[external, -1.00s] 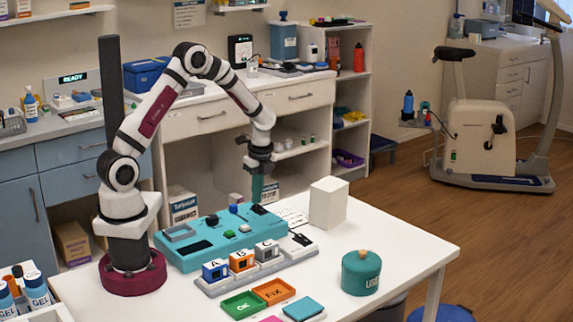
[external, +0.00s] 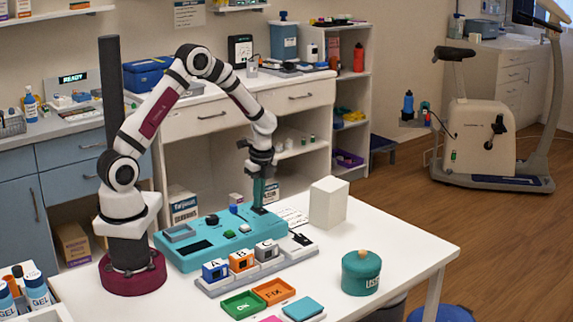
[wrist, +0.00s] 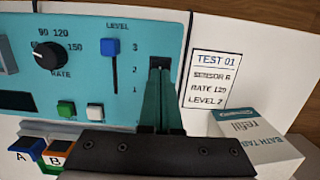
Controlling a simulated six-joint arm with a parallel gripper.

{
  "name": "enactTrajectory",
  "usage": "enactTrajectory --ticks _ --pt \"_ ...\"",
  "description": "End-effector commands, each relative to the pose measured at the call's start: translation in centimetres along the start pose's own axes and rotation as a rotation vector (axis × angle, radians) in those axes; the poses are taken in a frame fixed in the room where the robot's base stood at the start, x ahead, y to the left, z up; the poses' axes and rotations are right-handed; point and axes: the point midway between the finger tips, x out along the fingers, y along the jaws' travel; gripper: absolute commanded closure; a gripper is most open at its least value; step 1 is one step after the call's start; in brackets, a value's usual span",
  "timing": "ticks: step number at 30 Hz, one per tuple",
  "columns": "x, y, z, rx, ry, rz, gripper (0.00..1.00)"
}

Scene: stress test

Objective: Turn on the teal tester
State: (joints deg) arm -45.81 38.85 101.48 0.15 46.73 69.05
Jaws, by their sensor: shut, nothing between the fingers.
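The teal tester (external: 215,250) lies on the white table and also fills much of the wrist view (wrist: 140,108). Its panel carries a black RATE knob (wrist: 36,60), a blue LEVEL slider (wrist: 108,47) near 3, a green button (wrist: 66,108) and a white button (wrist: 95,111). A dark switch or slot (wrist: 160,62) sits at the panel's right end. My gripper (external: 260,207) points down over that end. In the wrist view its teal fingers (wrist: 160,78) are shut and empty, with tips at the dark part and covering some of it. I cannot tell whether they touch.
A TEST 01 card (wrist: 213,80) lies right of the tester. Lettered blocks (external: 241,260) sit in a grey rack in front. Green (external: 243,305) and orange trays and a teal lidded pot (external: 361,275) stand nearer the front.

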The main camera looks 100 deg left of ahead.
Motion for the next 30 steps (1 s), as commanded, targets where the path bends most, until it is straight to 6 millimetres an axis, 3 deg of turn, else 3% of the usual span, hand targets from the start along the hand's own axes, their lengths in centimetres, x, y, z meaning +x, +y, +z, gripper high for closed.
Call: enactTrajectory --ticks 13,16,30 --pt "-0.3 0.0 -0.7 0.001 -0.001 0.001 1.0" --pt "-1.2 0.0 -0.7 0.001 -0.001 -0.002 1.0" --pt "-11.9 0.0 -0.7 0.001 -0.001 -0.002 1.0"
